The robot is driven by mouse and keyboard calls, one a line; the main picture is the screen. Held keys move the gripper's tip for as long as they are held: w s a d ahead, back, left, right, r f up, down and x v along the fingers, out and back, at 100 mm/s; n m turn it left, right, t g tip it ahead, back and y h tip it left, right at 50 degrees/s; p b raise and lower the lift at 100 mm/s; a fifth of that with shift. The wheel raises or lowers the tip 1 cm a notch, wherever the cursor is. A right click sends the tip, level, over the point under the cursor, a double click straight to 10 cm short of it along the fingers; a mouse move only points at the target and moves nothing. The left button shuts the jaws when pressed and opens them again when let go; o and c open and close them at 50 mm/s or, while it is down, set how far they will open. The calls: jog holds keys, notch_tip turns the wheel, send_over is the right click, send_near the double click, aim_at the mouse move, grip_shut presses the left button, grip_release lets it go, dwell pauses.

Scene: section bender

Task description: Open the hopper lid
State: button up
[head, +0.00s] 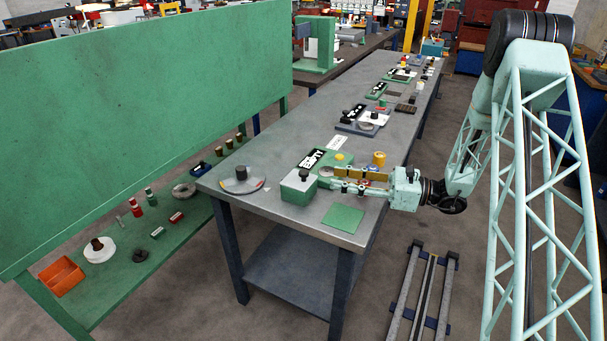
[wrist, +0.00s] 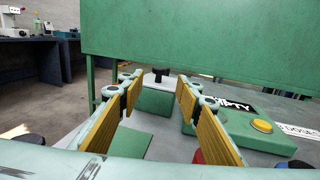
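The hopper looks like a small green box (head: 298,190) at the near end of the grey table, with a black knob (head: 303,174) on its top, taken as its lid. In the wrist view the green box (wrist: 155,103) and its black knob (wrist: 161,75) lie straight ahead, between the fingertips. The lid looks closed, though its seam is too small to make out. My gripper (head: 325,179) reaches in from the right, level and low over the table. In the wrist view my gripper (wrist: 158,88) is open, its yellow pads apart with nothing between them. I cannot tell whether the fingertips touch the box.
A green panel with an "EMPTY" sign (head: 312,159) and a yellow button (head: 339,156) stands just behind the gripper. A brass-coloured cup (head: 378,158) is close by. A flat green square (head: 343,218) lies in front. A round dial (head: 241,181) is at left.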

aim_at(304, 172)
jog(key=shift+b+x, duration=1.05)
jog(key=shift+x, duration=5.15)
jog(key=shift+c, duration=0.5)
grip_shut()
